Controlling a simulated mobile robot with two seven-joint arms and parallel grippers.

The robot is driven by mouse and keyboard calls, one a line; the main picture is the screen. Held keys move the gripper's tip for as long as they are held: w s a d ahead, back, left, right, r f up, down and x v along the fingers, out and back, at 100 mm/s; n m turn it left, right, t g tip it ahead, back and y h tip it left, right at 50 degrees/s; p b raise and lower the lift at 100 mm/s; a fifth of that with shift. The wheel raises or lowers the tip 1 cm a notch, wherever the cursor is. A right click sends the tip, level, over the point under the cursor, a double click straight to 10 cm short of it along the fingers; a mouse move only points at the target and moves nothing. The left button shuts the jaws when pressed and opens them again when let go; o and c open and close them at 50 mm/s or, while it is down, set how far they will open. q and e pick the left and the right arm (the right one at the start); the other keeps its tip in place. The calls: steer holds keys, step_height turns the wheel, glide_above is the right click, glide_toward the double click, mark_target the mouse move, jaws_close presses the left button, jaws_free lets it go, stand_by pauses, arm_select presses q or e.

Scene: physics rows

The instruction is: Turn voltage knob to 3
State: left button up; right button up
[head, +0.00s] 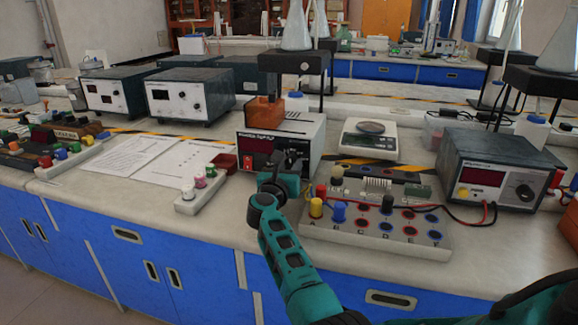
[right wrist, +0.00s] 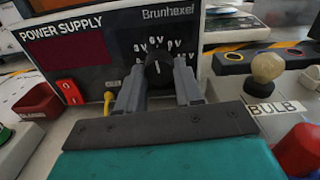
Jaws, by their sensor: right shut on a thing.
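The power supply (head: 281,140) is a white box with a dark front panel on the bench; in the right wrist view its panel (right wrist: 68,20) reads "POWER SUPPLY" and "Brunhexel". Its black voltage knob (right wrist: 158,70) sits between the fingers of my right gripper (right wrist: 159,88), which is shut on it. A light mark on the knob points roughly straight up. Voltage labels arc around the knob's top, partly too small or hidden to read surely. In the head view my right gripper (head: 283,180) is at the supply's front and hides the knob. My left gripper is not in view.
A circuit board (head: 375,225) with a bulb, coloured posts and wires lies right of my right gripper. A small strip with terminals (head: 200,192) and a dark red block (head: 222,164) lie to the left. A scale (head: 369,140) and another supply (head: 497,172) stand right.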

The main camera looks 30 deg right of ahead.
steer(key=shift+r+n+p, duration=0.15)
steer(key=shift+n+p, duration=0.5)
steer(key=shift+n, duration=0.45)
steer(key=shift+n+p, duration=0.35)
steer(key=shift+n, duration=0.35)
steer(key=shift+n+p, duration=0.55)
steer(key=shift+n, duration=0.65)
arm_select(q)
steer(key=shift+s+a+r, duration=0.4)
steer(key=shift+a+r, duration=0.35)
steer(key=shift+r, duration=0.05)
arm_select(e)
steer(key=shift+d+n, duration=0.1)
steer(key=shift+n, duration=0.3)
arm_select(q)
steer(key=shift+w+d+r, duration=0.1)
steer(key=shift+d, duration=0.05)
arm_select(e)
steer(key=o, duration=1)
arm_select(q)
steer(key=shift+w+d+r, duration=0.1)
arm_select(e)
steer(key=shift+o, duration=0.2)
